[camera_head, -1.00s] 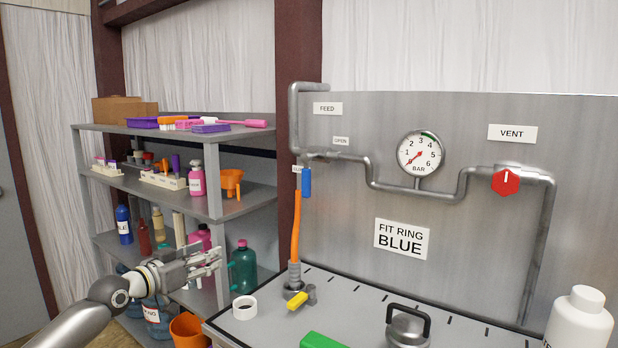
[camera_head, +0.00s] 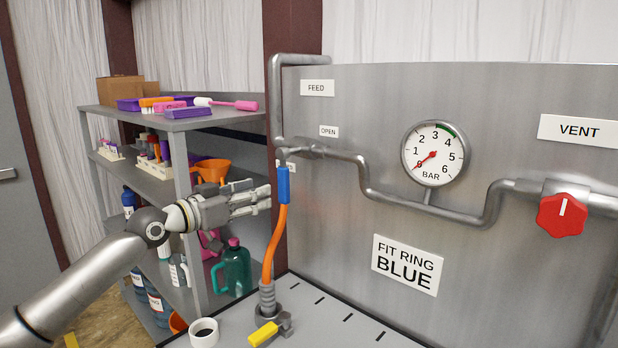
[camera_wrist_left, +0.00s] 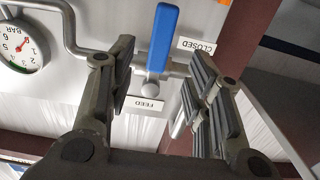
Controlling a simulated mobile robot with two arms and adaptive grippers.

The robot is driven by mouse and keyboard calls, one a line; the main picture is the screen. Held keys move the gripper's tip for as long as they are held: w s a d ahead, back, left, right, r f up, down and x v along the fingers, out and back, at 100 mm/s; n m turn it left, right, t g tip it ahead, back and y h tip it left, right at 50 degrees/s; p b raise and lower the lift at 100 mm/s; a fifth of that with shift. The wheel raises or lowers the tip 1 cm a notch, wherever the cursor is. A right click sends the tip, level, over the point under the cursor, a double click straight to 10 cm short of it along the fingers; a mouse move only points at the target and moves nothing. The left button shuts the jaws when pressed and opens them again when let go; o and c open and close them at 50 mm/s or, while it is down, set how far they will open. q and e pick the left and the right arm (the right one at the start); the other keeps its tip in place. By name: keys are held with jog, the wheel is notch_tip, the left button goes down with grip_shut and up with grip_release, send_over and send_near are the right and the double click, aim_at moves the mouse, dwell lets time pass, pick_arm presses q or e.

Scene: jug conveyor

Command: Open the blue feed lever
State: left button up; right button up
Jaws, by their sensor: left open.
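The blue feed lever (camera_head: 283,184) hangs straight down from the pipe under the FEED label (camera_head: 317,88). A small OPEN label (camera_head: 328,131) is up to its right. My left gripper (camera_head: 266,197) is just left of the lever, its jaws apart and empty, pointing toward it. The left wrist view is upside down; there the blue lever (camera_wrist_left: 162,38) shows between the open jaws (camera_wrist_left: 157,65), ahead of them, beside the CLOSED label (camera_wrist_left: 197,46). I cannot tell whether any finger touches it. My right gripper is not in view.
An orange hose (camera_head: 274,243) runs below the lever down to the grey bench (camera_head: 335,325). The shelf rack (camera_head: 192,120) stands behind my left arm. A gauge (camera_head: 435,154) is to the right.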

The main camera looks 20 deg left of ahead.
aim_at(280, 182)
pick_arm(q)
jog(key=w+p, duration=0.1)
jog(key=w+d+r+p, duration=0.1)
jog(key=w, duration=0.1)
jog(key=shift+r, duration=0.15)
jog(key=p+x, duration=0.2)
jog(key=x, duration=0.3)
jog(key=shift+w+f, duration=0.2)
jog(key=shift+w+d, duration=0.1)
jog(key=shift+w, duration=0.15)
jog(key=shift+w+d, duration=0.1)
jog(key=shift+w, duration=0.1)
jog(key=shift+w+f, duration=0.1)
jog(key=shift+w, duration=0.05)
jog(key=c, duration=0.7)
grip_shut()
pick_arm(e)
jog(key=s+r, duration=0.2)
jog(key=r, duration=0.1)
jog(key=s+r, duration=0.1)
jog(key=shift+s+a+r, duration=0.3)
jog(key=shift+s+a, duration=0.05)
